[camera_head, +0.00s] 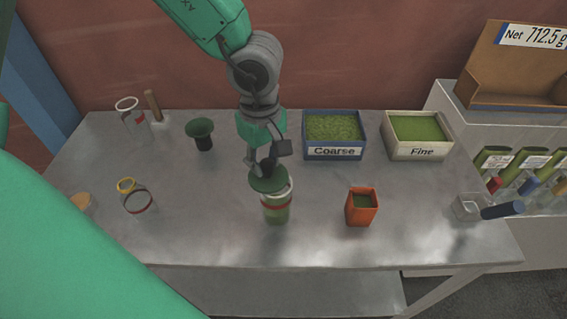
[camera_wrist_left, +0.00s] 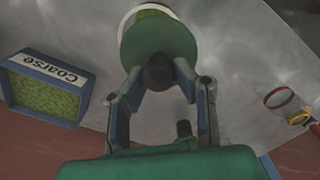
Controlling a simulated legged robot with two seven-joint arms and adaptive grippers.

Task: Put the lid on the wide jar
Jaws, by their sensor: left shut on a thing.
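The wide jar (camera_head: 277,212) stands upright at the middle of the table, with a red band and green powder inside. The green lid (camera_head: 267,182) with a dark knob is at the jar's mouth, set toward the left, and part of the pale rim shows at its right. I cannot tell whether it touches the rim. My left gripper (camera_head: 264,165) is above the jar, shut on the lid's knob. In the left wrist view the fingers (camera_wrist_left: 160,83) flank the round dark knob, and the lid (camera_wrist_left: 158,40) covers most of the jar (camera_wrist_left: 150,9). My right gripper is not in view.
A blue Coarse tray (camera_head: 334,157) and a pale Fine tray (camera_head: 418,155) stand at the back. An orange square cup (camera_head: 361,213) is right of the jar. A green funnel-like piece (camera_head: 201,130) and a banded jar (camera_head: 136,200) are left. Bare table surrounds the wide jar.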

